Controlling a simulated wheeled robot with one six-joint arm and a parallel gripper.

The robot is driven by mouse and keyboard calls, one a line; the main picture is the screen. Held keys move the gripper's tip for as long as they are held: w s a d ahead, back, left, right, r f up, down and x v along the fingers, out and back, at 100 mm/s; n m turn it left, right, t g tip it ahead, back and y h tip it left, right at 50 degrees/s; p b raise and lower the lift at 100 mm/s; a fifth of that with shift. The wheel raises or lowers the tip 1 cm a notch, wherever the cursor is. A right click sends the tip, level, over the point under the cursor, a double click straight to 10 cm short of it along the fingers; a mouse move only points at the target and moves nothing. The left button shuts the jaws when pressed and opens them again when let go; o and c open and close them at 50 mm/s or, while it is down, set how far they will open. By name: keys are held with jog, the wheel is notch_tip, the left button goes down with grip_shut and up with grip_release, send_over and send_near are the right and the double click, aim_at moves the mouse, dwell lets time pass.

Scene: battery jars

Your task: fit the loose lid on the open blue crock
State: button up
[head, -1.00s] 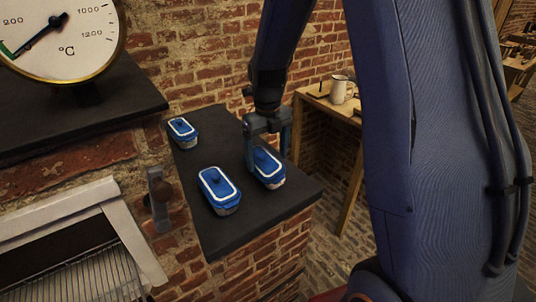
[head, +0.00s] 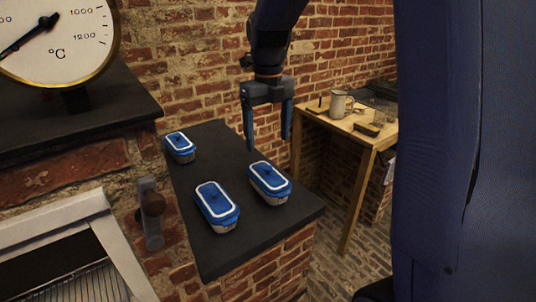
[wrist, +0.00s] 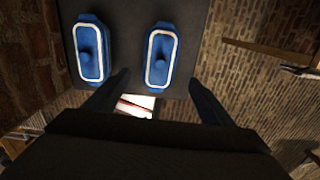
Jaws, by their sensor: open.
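Three small oblong crocks stand on a dark slab (head: 212,255), each with a blue, white-edged lid on top: one at the back left (head: 181,155), one in front (head: 222,222) and one at the right (head: 277,198). The right crock's lid (head: 269,178) looks level and flush from here; no open crock shows. My gripper (head: 267,143) is open and empty, pointing down above and behind the right crock, clear of it. In the wrist view two lidded crocks, left (wrist: 90,55) and right (wrist: 160,58), lie beyond the spread fingers (wrist: 159,82).
A large dial gauge (head: 55,45) stands on a dark ledge at the left. Below it is an opening with a metal rack (head: 80,285) and a knobbed handle (head: 151,205). A wooden table (head: 365,137) with a mug (head: 340,103) stands at the right. Brick wall lies behind.

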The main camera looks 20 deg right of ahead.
jog(key=s+f+n, duration=0.5)
jog(key=s+n, duration=0.3)
jog(key=n, duration=0.8)
jog(key=s+f+n+t, duration=0.1)
jog(key=s+f+n, duration=0.5)
jog(key=n, duration=1)
jog(key=s, duration=0.3)
jog(key=shift+s+n, duration=0.15)
jog(key=shift+n, duration=0.25)
